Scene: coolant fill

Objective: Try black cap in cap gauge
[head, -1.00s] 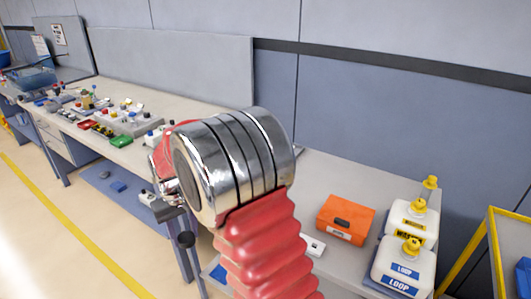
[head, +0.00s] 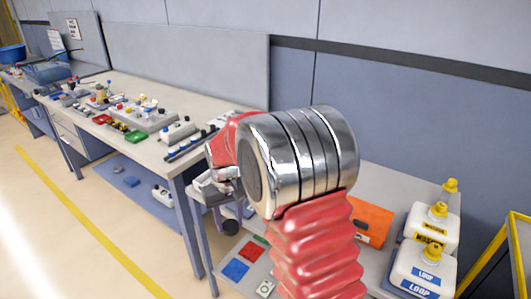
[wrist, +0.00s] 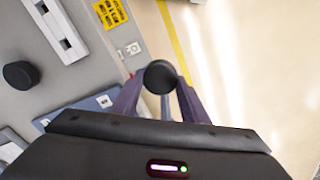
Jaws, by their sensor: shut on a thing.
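In the wrist view my gripper (wrist: 160,92) is shut on a round black cap (wrist: 160,75), held between the two fingertips over the bench edge and the floor. In the head view my arm covers most of the gripper, and a small dark round shape shows just below it. I cannot tell for certain which thing is the cap gauge. A pale block with a dark slot (wrist: 57,28) lies on the grey surface at the upper left of the wrist view.
Another black round piece (wrist: 20,75) sits on that grey surface. A long bench (head: 190,99) with many small parts is at the left. An orange box (head: 372,222) and white bottles with yellow caps (head: 417,265) stand at the right. Open floor (head: 70,235) lies at the left front.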

